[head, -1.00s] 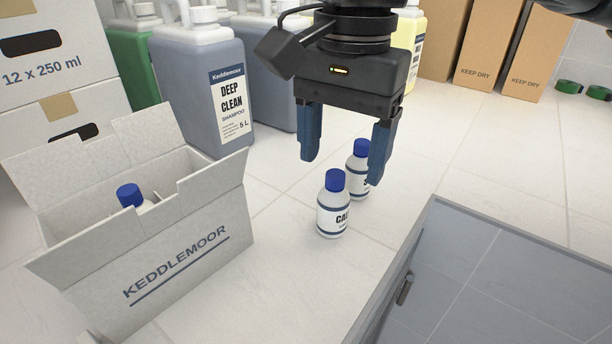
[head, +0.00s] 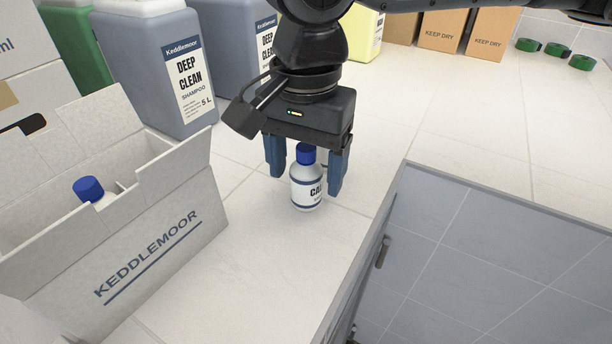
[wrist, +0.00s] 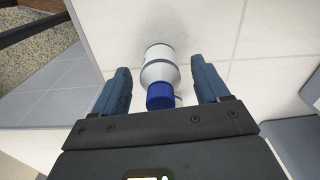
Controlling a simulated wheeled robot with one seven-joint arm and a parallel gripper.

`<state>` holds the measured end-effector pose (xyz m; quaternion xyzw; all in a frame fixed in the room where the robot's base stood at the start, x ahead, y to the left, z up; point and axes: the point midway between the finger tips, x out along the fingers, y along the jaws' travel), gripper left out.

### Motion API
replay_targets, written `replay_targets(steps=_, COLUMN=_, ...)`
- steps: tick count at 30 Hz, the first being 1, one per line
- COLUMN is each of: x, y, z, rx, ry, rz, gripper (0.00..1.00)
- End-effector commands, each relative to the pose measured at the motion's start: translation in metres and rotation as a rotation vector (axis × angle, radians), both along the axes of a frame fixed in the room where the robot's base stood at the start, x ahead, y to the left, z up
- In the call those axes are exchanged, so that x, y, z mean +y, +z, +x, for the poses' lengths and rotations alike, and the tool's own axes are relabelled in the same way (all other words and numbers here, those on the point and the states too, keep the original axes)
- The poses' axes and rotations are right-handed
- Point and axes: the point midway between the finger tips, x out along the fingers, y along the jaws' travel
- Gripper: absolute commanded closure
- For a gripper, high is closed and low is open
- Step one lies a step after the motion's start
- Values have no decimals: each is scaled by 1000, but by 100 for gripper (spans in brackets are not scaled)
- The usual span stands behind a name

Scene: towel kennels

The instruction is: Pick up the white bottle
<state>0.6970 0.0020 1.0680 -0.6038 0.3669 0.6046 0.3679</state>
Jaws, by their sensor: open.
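A white bottle (head: 306,190) with a blue cap and a dark-banded label stands upright on the pale tiled counter. My gripper (head: 307,184) is open and points down, with one blue finger on each side of this bottle in the head view. The bottle's cap overlaps the gripper's underside there. In the wrist view the bottle (wrist: 160,68) lies between the two fingers, with visible gaps on both sides. A second similar bottle is mostly hidden behind the gripper and the front bottle.
An open KEDDLEMOOR carton (head: 150,240) at left holds a blue-capped bottle (head: 89,190). Large shampoo jugs (head: 165,75) stand behind it. Brown boxes (head: 445,32) and green rolls (head: 556,49) are at the back.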

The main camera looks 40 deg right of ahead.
Motion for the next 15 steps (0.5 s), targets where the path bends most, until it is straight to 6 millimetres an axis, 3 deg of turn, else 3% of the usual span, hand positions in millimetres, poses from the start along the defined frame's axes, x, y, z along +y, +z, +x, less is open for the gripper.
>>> replay_targets(steps=4, x=0, y=0, z=0, rx=0, ry=0, rz=0, gripper=26)
replay_targets(steps=15, x=0, y=0, z=0, rx=0, ry=0, rz=0, gripper=62)
